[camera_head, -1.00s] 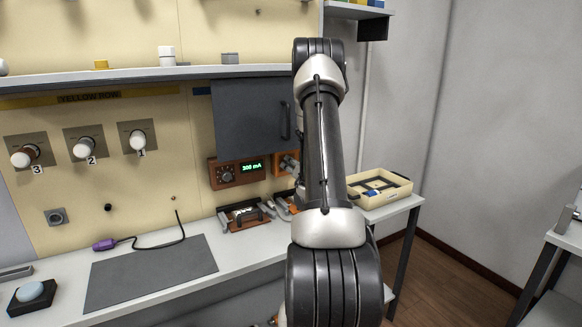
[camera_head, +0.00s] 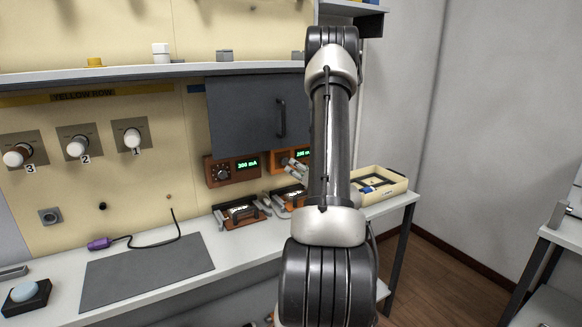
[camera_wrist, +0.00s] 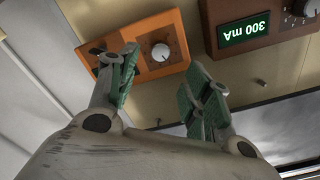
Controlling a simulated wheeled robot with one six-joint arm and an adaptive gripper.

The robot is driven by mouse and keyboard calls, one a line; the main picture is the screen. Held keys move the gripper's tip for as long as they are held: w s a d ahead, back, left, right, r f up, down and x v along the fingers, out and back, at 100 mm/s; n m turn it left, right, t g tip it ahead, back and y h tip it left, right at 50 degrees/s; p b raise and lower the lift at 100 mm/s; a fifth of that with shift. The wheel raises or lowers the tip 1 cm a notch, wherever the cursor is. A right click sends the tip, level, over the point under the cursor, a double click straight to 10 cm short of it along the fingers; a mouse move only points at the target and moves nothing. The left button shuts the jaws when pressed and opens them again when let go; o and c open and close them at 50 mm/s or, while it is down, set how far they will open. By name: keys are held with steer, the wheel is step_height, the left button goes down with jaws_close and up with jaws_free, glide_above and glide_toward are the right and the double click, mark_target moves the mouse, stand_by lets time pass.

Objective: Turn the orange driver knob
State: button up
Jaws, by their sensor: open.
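The orange driver (camera_head: 280,155) is on the back panel, partly hidden by my arm in the head view. In the wrist view, which is upside down, its orange face (camera_wrist: 138,32) shows a pale round knob (camera_wrist: 160,52) with marks around it. My gripper (camera_wrist: 160,84) is open and empty, its green-padded fingers apart on either side below the knob. The knob lies in the gap between them, seemingly beyond the tips; contact cannot be told. In the head view my gripper (camera_head: 294,167) is in front of the driver.
A brown driver (camera_head: 233,171) reading 300 mA is beside the orange one; it also shows in the wrist view (camera_wrist: 262,25). Fixtures (camera_head: 240,212) stand on the bench below. A grey cabinet door (camera_head: 245,115) hangs above. A cream tray (camera_head: 380,182) is at right.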

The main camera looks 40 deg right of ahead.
steer(key=shift+v, duration=1.7)
stand_by(0.5)
